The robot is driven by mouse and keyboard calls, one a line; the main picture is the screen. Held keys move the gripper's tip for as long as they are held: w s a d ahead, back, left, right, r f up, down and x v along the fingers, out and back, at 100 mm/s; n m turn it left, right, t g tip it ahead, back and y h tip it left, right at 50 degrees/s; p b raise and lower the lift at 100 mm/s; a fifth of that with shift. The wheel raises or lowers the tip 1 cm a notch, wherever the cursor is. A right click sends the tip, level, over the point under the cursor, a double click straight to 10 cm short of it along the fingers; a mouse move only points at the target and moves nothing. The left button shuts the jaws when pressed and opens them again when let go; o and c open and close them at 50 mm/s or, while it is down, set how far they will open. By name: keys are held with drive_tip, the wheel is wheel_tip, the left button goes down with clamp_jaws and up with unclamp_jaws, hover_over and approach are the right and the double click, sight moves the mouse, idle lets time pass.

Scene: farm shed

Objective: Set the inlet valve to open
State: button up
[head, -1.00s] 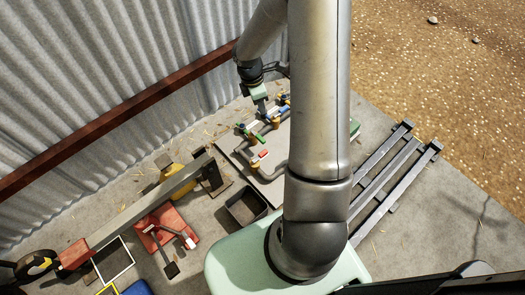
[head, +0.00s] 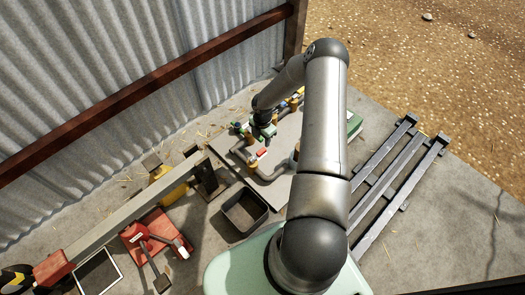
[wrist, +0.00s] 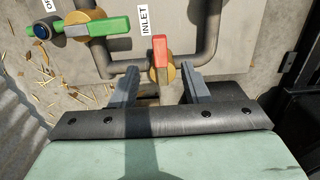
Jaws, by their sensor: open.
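The inlet valve (wrist: 164,73) is a brass body on a grey pipe, next to an INLET label (wrist: 147,20). Its red handle (wrist: 160,48) points up in the wrist view, across the horizontal pipe. My gripper (wrist: 161,72) is open, its two fingers apart on either side of the lower part of the valve. I cannot tell whether either finger touches it. In the head view a red handle (head: 261,152) shows on the pipe panel, just below my gripper (head: 268,133); the fingertips are hard to make out there.
A black bin (head: 245,211), a red device (head: 155,237) and a dark metal rack (head: 392,180) stand around the panel. A corrugated wall (head: 110,70) rises behind.

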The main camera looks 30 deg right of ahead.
sight(263, 150)
wheel_tip(263, 150, down, 8)
drive_tip(key=shift+r+b, duration=0.15)
drive_tip(key=shift+b, duration=0.95)
clamp_jaws()
